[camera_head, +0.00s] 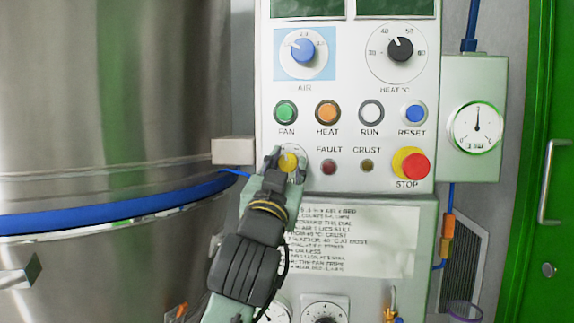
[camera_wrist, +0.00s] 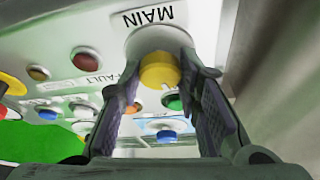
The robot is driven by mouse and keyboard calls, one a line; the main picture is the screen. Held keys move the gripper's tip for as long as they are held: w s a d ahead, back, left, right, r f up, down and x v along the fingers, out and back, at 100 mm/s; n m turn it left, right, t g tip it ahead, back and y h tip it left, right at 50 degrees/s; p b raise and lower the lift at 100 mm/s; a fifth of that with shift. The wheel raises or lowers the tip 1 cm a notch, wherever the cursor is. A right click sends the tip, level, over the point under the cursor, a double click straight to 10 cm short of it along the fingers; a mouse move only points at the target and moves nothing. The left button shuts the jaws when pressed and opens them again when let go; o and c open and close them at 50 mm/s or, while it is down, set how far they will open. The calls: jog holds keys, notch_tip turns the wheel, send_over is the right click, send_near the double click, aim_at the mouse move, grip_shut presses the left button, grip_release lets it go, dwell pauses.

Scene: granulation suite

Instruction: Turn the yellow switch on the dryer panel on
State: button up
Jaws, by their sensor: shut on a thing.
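The yellow switch (camera_head: 288,161) sits at the lower left of the white dryer panel (camera_head: 347,95). In the wrist view the yellow switch (camera_wrist: 160,70) is a round yellow knob on a pale round plate marked MAIN, which appears upside down. My gripper (camera_head: 286,163) reaches up to the panel from below, with one finger on each side of the switch. In the wrist view my gripper (camera_wrist: 161,76) is shut on the yellow knob. The fingers and wrist hide part of the knob and its plate, and I cannot tell which position the switch points to.
Green FAN (camera_head: 285,112) and orange HEAT (camera_head: 327,112) buttons are just above. The FAULT lamp (camera_head: 329,166) is close on the right, and the red STOP button (camera_head: 415,165) is farther right. A steel vessel (camera_head: 110,110) and a small grey block (camera_head: 233,150) stand to the left.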

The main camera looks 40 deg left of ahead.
jog(key=m+h, duration=0.1)
jog(key=m, duration=0.2)
jog(key=m+h, duration=0.2)
jog(key=m, duration=0.1)
jog(key=shift+s+t+h, duration=0.1)
jog(key=shift+t+h, duration=0.2)
jog(key=m+h, duration=0.1)
jog(key=m, duration=0.2)
jog(key=m+h+p, duration=0.1)
jog(key=m, duration=0.1)
jog(key=shift+a+m+g, duration=0.1)
jog(key=shift+m+g, duration=0.3)
jog(key=shift+m, duration=0.3)
jog(key=o, duration=1.1)
jog(key=shift+o, duration=0.2)
jog(key=v, duration=1.2)
jog(key=shift+a+r, duration=0.1)
jog(key=shift+r, duration=0.05)
